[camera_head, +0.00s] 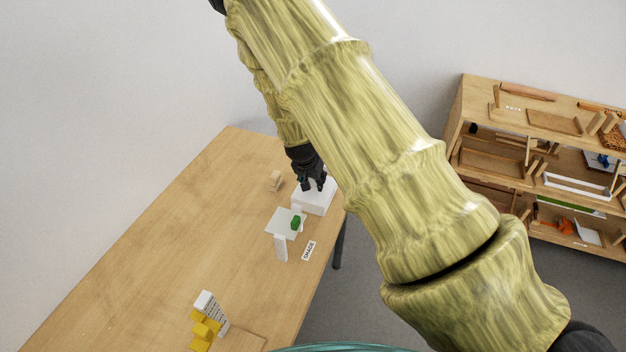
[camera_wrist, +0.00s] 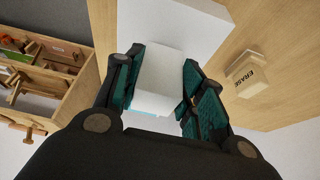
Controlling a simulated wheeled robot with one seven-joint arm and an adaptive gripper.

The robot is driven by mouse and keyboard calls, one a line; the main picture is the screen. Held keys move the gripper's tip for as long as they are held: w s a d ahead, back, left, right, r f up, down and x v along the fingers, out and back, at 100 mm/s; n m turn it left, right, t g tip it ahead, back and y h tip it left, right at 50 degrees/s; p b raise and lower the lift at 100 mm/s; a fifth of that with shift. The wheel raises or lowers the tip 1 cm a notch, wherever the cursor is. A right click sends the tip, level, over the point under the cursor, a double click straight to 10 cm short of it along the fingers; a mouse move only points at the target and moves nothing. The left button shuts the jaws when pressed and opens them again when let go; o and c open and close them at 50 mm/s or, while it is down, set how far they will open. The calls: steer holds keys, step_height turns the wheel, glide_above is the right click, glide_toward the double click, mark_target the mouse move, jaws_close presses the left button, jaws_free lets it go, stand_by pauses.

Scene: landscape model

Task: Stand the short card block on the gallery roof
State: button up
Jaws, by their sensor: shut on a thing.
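My gripper (camera_head: 313,187) is shut on a white block (camera_wrist: 158,82), which looks like the short card block. The block sits between the teal finger pads in the wrist view. In the head view my gripper points down over a low white box (camera_head: 318,203), and its fingers hide most of the held block. A broad white surface (camera_wrist: 185,28) lies beyond the block in the wrist view. I cannot tell whether the block touches it. A raised white slab (camera_head: 279,221) on legs stands just nearer, with a green block (camera_head: 295,222) on it. I cannot tell which structure is the gallery.
A small beige block (camera_head: 276,180) lies left of the box; a block marked ERASE (camera_wrist: 249,76) shows in the wrist view. A label (camera_head: 309,250) lies near the table's right edge. Yellow blocks (camera_head: 203,328) stand at the front. The table's left side (camera_head: 150,250) is clear.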

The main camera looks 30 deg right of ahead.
steer(key=shift+f, duration=0.1)
steer(key=o, duration=0.8)
steer(key=p+v, duration=0.4)
steer(key=v, duration=0.3)
stand_by(1.0)
stand_by(0.4)
